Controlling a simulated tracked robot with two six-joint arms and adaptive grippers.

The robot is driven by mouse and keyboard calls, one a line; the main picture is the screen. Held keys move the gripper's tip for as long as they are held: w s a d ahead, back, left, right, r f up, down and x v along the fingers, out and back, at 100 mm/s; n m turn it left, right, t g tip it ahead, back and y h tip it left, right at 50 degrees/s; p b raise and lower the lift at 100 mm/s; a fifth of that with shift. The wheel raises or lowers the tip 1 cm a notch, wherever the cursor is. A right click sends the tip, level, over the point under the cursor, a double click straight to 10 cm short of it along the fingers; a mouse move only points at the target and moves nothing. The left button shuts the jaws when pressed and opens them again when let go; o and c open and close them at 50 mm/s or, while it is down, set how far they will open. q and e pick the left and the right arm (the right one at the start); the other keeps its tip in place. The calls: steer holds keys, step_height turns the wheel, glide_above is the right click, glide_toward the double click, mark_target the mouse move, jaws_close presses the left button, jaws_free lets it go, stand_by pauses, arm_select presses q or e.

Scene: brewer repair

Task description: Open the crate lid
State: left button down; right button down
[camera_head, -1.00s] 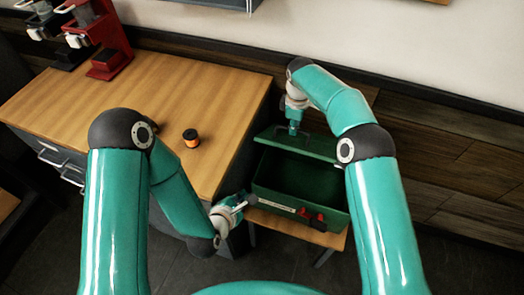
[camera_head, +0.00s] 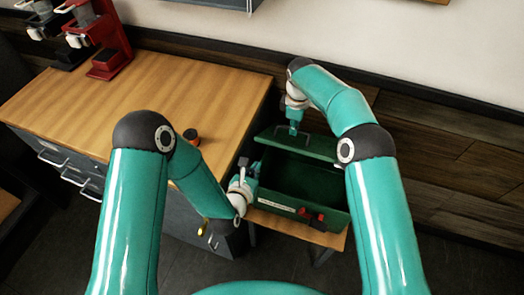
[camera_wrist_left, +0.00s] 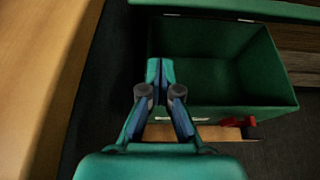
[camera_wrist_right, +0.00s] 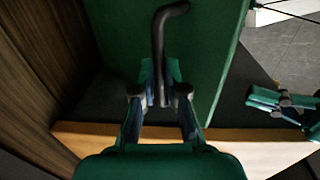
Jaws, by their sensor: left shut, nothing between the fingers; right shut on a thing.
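The green crate (camera_head: 330,205) stands with its dark interior open to view; the left wrist view also shows the crate (camera_wrist_left: 265,75). Its green lid (camera_head: 318,146) is raised at the back edge, tilted up. My right gripper (camera_head: 294,128) is at the lid's top. In the right wrist view, my right gripper (camera_wrist_right: 160,85) is shut on the dark bent handle (camera_wrist_right: 160,30) of the lid (camera_wrist_right: 215,45). My left gripper (camera_head: 246,163) is shut and empty at the crate's left end; its fingertips (camera_wrist_left: 160,70) appear over or beside the crate's left side.
The crate rests on a low wooden stand (camera_head: 335,240). A wooden counter (camera_head: 130,90) stands to the left, with a dark and orange spool (camera_head: 191,134) partly behind my left arm. Red latches (camera_head: 312,217) sit on the crate's front. A wall rises behind.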

mark_target(265, 142)
steer(key=shift+d+f, duration=0.25)
steer(key=shift+f, duration=0.05)
arm_select(q)
steer(key=shift+w+d+r, duration=0.3)
steer(key=shift+w, duration=0.55)
steer(key=shift+w+d+r, duration=0.25)
steer(key=shift+w, duration=0.6)
steer(key=shift+w+d+r, duration=0.3)
steer(key=shift+w, duration=0.55)
steer(key=shift+w+d+r, duration=0.15)
steer(key=shift+w+r, duration=0.55)
steer(key=shift+r, duration=0.25)
arm_select(e)
steer(key=shift+a+f, duration=0.1)
steer(key=c, duration=1.6)
jaws_free()
arm_select(q)
steer(key=shift+w+d+f, duration=0.1)
steer(key=shift+w, duration=0.15)
arm_select(e)
steer(key=o, duration=0.4)
steer(key=shift+w+f, duration=0.1)
steer(key=shift+w, duration=0.05)
arm_select(q)
steer(key=shift+s, duration=0.1)
